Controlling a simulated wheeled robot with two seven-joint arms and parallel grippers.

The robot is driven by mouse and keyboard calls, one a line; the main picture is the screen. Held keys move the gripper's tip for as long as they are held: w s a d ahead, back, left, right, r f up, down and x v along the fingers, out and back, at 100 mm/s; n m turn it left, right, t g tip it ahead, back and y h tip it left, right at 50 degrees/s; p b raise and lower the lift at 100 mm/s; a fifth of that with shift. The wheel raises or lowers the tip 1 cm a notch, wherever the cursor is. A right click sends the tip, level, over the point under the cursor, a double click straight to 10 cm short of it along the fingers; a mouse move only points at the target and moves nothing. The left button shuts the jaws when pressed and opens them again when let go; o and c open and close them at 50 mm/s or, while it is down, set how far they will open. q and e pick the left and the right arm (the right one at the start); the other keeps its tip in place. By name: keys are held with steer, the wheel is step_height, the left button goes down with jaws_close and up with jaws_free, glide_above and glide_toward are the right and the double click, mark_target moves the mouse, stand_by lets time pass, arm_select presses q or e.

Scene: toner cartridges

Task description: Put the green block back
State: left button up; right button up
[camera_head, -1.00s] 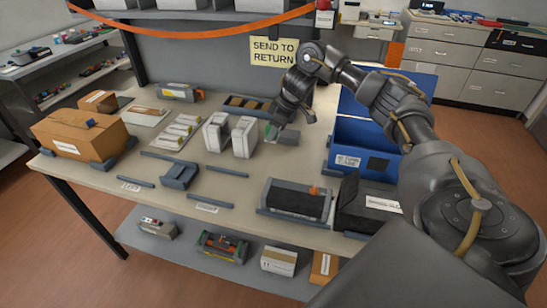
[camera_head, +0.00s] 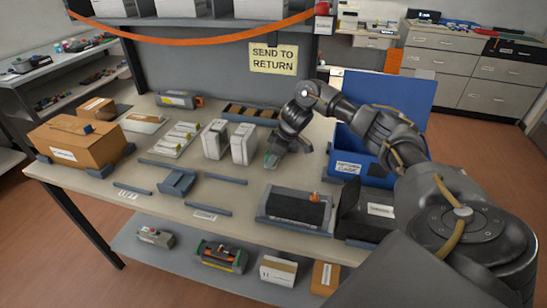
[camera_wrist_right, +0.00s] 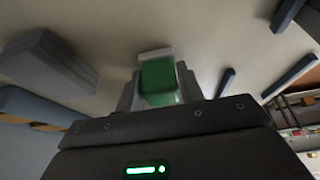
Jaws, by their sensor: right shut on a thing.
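The green block (camera_head: 270,161) is held at the fingertips of my right gripper (camera_head: 273,158), over the front middle part of the bench, right of the white boxes. In the right wrist view the green block (camera_wrist_right: 158,80) sits between the two grey fingers of the right gripper (camera_wrist_right: 160,92), which is shut on it. A pale piece shows at the block's far end. The block looks low over the bench top; I cannot tell whether it touches. My left gripper is not in view.
Two white boxes (camera_head: 243,145) stand just left of the gripper. A blue bin (camera_head: 350,160) stands to the right. A black cartridge in a grey holder (camera_head: 298,206) lies in front. A grey cradle (camera_head: 177,183) and low rails (camera_head: 208,212) are at front left, with bare bench between.

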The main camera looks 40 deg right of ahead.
steer(key=shift+f, duration=0.15)
steer(key=o, duration=0.9)
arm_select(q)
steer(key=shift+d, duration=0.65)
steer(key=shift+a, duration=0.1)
arm_select(e)
steer(key=p+v, duration=0.1)
steer(key=v, duration=0.5)
steer(key=shift+r, duration=0.2)
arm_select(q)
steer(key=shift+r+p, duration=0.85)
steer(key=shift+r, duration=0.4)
arm_select(e)
steer(key=shift+v, duration=2.95)
